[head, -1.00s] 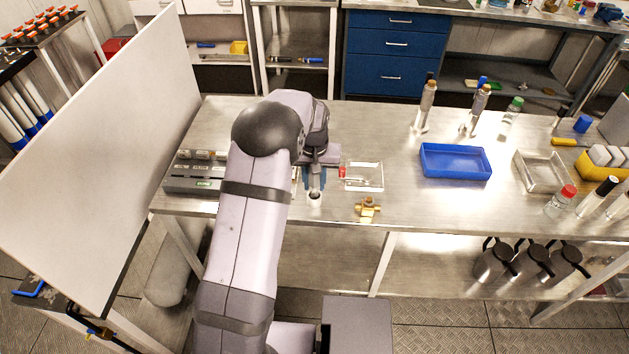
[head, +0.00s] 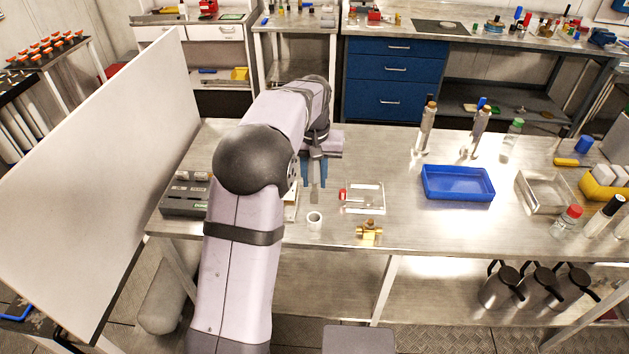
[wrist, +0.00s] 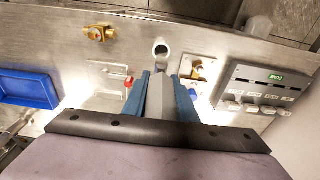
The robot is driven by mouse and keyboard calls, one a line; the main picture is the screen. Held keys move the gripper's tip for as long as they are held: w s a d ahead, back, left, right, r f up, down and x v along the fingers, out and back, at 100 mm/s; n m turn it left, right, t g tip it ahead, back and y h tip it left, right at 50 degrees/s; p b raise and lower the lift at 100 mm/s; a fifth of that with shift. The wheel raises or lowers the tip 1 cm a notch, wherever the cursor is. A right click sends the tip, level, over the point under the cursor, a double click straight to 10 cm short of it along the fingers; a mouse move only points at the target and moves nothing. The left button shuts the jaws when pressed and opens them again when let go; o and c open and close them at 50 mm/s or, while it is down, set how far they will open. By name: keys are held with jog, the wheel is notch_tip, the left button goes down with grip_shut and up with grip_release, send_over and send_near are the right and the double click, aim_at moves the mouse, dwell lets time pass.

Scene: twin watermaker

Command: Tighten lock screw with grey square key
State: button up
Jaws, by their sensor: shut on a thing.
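My gripper (head: 314,179) is shut on a grey key (head: 314,195), a flat-sided bar that hangs down between the blue fingers. In the wrist view the key (wrist: 160,97) sits between both fingers. The gripper is above the bench, behind a white ring-shaped holder (head: 315,221), and the key is clear of it. The holder's open mouth also shows in the wrist view (wrist: 161,48). A clear fixture with a red knob (head: 362,198) lies to the right. A brass fitting (head: 369,231) stands near the front edge. I cannot make out which part is the lock screw.
A grey box with a green display (head: 186,196) stands to the left. A pale plate with a brass part (wrist: 195,68) lies between box and holder in the wrist view. A blue tray (head: 457,183) and bottles are further right. A white panel (head: 110,150) stands at the left end.

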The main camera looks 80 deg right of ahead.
jog(key=o, duration=0.4)
grip_shut()
jog(key=shift+w+r+p, duration=0.2)
jog(key=shift+r+p, duration=0.05)
jog(key=shift+p, duration=0.05)
jog(key=w+d+f+p, duration=0.1)
jog(key=w+d+p, duration=0.2)
jog(key=w+p, duration=0.6)
jog(key=shift+w+d+f+n, duration=0.15)
jog(key=shift+w+f+n, duration=0.2)
jog(key=shift+w, duration=0.5)
